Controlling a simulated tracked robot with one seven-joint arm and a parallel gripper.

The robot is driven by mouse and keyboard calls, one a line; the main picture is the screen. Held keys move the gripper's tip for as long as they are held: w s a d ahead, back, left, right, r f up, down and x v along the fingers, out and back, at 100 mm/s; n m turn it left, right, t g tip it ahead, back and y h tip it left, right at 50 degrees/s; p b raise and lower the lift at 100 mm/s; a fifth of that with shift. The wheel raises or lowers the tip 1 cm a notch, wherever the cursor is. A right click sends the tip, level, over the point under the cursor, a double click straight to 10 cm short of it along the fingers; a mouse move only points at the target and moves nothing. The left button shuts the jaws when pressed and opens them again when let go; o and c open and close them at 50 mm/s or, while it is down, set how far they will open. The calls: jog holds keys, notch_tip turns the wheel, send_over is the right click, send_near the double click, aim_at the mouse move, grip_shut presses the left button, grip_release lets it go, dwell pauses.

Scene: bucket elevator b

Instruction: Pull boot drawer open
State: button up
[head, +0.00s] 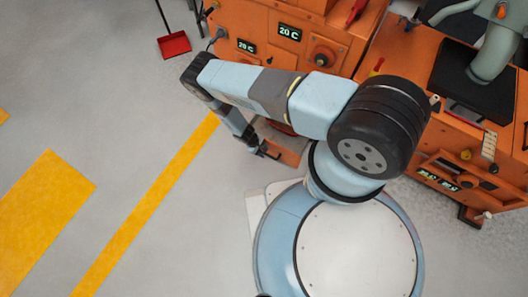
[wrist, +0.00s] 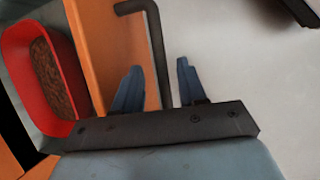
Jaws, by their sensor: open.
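The boot drawer shows in the wrist view as an orange front panel (wrist: 103,40) with a black bent bar handle (wrist: 153,40). A red bin (wrist: 22,75) holding brown loose material sits behind the panel. In the head view the orange drawer front (head: 290,157) is low at the machine's foot, partly hidden by my arm. My gripper (wrist: 160,64) is open, its two blue-grey fingers on either side of the handle bar, with gaps visible. In the head view my gripper (head: 266,152) is small beside the drawer. How far the drawer stands out is unclear.
The orange machine (head: 262,52) has lit displays and a knob. A second orange unit (head: 445,130) stands at right. A red dustpan (head: 174,44) lies at the upper left. The grey floor with yellow markings (head: 50,200) is clear to the left.

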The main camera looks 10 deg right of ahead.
jog(key=v, duration=1.3)
